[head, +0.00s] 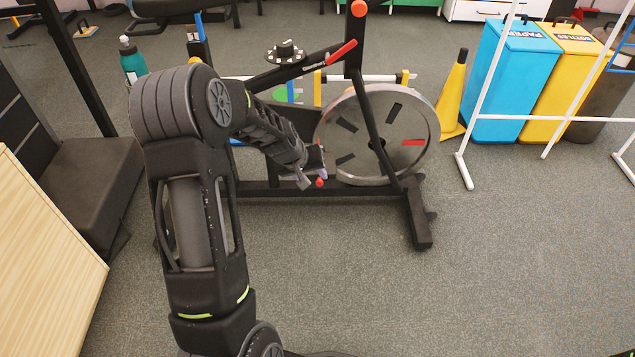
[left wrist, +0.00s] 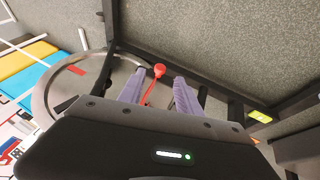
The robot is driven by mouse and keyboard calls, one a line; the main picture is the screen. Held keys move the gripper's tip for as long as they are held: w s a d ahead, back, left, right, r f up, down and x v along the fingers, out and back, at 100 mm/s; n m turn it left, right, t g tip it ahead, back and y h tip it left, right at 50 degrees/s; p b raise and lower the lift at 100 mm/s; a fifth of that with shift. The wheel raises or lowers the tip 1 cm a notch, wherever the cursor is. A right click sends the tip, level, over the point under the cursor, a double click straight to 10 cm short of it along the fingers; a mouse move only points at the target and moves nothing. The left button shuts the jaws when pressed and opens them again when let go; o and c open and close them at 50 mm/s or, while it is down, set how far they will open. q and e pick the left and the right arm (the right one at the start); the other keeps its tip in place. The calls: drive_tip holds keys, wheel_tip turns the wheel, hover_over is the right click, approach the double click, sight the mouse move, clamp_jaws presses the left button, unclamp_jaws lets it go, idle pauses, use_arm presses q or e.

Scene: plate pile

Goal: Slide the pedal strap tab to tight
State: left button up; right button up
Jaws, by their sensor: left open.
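The exercise bike (head: 418,215) stands on the floor ahead, with its large grey flywheel (head: 340,125) and black frame. A small red tab (head: 320,183) shows low on the bike, at the end of my left arm. In the left wrist view the red tab (left wrist: 159,70) has a round head on a thin red stem. My left gripper (head: 311,174) is open, and its two pale purple fingers (left wrist: 160,76) lie on either side of the tab in that view. I cannot tell whether they touch it. The pedal and strap are mostly hidden. My right gripper is out of view.
A yellow cone (head: 453,95), a blue bin (head: 510,85) and white poles (head: 480,100) stand to the right. A black bench (head: 90,185) is left. The front right floor is clear.

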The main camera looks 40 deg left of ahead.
sight(319, 182)
use_arm(q)
drive_tip(key=b+x, duration=0.1)
drive_tip(key=x, duration=0.3)
drive_tip(key=shift+w+f, duration=0.15)
drive_tip(key=shift+f, duration=0.2)
drive_tip(key=shift+c, duration=0.3)
clamp_jaws()
idle(0.8)
